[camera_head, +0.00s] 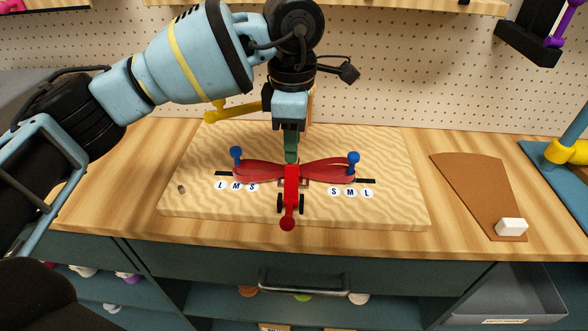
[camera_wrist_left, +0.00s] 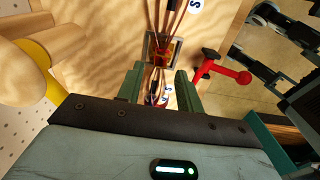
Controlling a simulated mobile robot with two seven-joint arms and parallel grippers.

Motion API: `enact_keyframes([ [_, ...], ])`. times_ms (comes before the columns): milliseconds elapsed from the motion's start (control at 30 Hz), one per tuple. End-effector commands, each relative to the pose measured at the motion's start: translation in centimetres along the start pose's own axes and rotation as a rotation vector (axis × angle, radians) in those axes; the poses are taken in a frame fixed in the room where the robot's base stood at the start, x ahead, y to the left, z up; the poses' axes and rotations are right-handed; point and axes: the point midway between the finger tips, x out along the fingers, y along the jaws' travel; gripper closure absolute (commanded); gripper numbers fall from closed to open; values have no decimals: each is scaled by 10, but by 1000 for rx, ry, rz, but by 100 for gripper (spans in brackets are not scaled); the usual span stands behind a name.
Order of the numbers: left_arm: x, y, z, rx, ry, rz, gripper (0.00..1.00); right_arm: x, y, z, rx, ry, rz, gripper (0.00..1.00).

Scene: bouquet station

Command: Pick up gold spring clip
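My left gripper (camera_head: 291,158) points down over the middle of the red ribbon bow (camera_head: 250,169) on the wooden jig board (camera_head: 390,205). In the left wrist view its two green fingers (camera_wrist_left: 159,74) stand apart, with ribbon strands visible between and beyond them. In the head view the gripper and a red lever (camera_head: 291,190) hide that centre. My right gripper is not in view.
Blue-topped pegs (camera_head: 236,153) hold the bow's loops at either side. A brown wrap sheet (camera_head: 475,185) with a white block (camera_head: 511,227) lies at right. A yellow-handled part (camera_head: 228,112) stands behind the gripper. The table between board and sheet is clear.

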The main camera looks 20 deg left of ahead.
Motion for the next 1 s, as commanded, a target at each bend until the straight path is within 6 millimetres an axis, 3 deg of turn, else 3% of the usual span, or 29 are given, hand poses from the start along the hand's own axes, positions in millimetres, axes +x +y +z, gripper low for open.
enact_keyframes([
  [233, 7, -1, 1, 1, -1, 0, 64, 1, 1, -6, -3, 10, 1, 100],
  [600, 51, -2, 2, 0, -1, 1, 64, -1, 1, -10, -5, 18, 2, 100],
  [800, 52, -2, 3, 0, -2, 2, 64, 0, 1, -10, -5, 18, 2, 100],
  [1000, 51, -2, 3, 0, -2, 2, 88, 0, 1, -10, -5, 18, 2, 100],
])
